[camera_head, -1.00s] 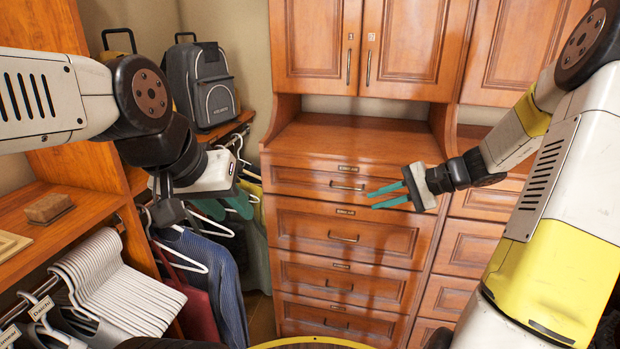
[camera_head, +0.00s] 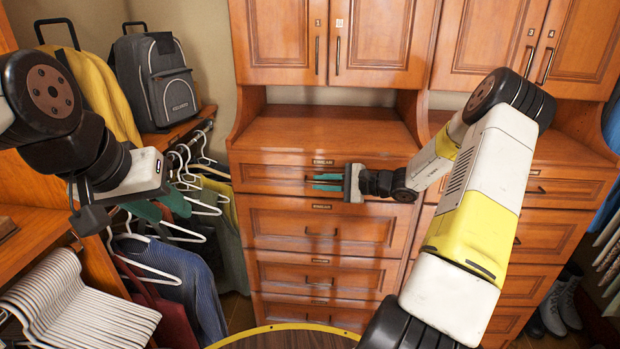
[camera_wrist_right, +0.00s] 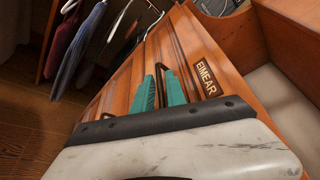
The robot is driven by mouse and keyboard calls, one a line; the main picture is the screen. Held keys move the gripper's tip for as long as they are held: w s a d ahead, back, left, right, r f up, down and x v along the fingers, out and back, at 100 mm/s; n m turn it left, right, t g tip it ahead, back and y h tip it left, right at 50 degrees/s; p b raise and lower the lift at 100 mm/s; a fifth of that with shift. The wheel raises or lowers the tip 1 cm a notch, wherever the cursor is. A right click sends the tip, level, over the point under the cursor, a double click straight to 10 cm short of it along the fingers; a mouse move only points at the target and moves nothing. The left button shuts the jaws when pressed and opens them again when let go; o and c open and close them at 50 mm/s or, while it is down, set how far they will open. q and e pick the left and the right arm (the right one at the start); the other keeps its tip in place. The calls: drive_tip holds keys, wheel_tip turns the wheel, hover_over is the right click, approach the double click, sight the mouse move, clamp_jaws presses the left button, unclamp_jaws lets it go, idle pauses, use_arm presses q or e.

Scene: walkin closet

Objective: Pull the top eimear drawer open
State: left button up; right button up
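The top drawer of the wooden cabinet (camera_head: 270,179) bears a brass label (camera_head: 322,161) that reads EIMEAR in the wrist view (camera_wrist_right: 206,76). The drawer looks shut. My right gripper (camera_head: 327,182) is at the drawer front, just below the label, its teal fingers pointing left across the handle area. In the right wrist view its fingers (camera_wrist_right: 159,92) are apart, with a dark handle bar close by them. I cannot tell whether they touch it. The fingers mostly hide the handle in the head view. My left gripper (camera_head: 162,207) hangs open and empty by the clothes rail.
More labelled drawers lie below the top one, and another drawer column stands to the right. Hangers with clothes (camera_head: 180,270) and a grey backpack (camera_head: 155,82) are on the left. Boots (camera_head: 562,305) stand at lower right. The countertop (camera_head: 330,130) is clear.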

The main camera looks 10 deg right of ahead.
drive_tip(key=shift+w+a, duration=0.1)
drive_tip(key=shift+a, duration=0.1)
drive_tip(key=shift+c, duration=0.3)
clamp_jaws()
idle(1.1)
